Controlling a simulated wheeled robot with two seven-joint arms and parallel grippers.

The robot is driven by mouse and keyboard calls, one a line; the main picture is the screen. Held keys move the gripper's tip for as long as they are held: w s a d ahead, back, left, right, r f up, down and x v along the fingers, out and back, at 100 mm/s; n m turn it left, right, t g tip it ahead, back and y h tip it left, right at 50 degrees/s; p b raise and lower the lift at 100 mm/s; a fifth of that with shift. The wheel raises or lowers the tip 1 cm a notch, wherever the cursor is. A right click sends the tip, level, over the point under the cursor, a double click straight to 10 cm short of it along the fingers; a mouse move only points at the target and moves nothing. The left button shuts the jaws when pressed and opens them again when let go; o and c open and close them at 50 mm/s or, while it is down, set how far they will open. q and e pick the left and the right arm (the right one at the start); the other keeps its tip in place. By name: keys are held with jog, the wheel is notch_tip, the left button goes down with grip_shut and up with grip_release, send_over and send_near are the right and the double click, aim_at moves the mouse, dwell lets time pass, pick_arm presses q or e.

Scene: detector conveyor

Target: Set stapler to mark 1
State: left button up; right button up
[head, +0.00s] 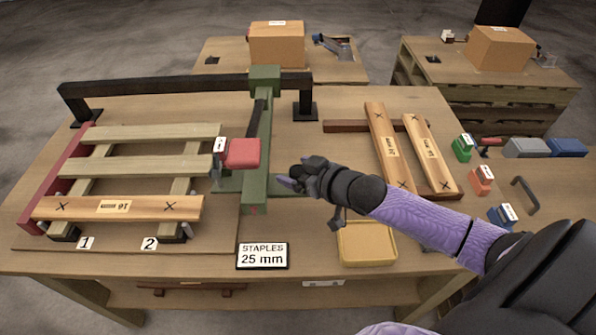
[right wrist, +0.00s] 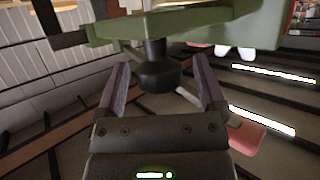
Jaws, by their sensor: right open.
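The stapler is a red block (head: 242,153) with a white tag, on a green carriage (head: 256,165) that hangs on the black rail. It stands right of the slatted pallet, to the right of marks 1 (head: 85,243) and 2 (head: 149,243). My right gripper (head: 290,180) is beside the green carriage's right side. In the right wrist view its open fingers (right wrist: 160,88) stand on either side of a black knob (right wrist: 155,68) under a green beam (right wrist: 185,28); contact cannot be told. Red also shows there at lower right (right wrist: 248,135). My left gripper is out of view.
The black rail (head: 180,86) runs along the back of the table. A STAPLES 25 mm sign (head: 262,255) and a yellow tray (head: 367,243) stand at the front. Loose boards (head: 388,145) lie right of the carriage. Green, orange and blue tagged blocks sit at the far right.

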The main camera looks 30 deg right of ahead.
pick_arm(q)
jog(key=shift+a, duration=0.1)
pick_arm(e)
grip_shut()
dwell(0.3)
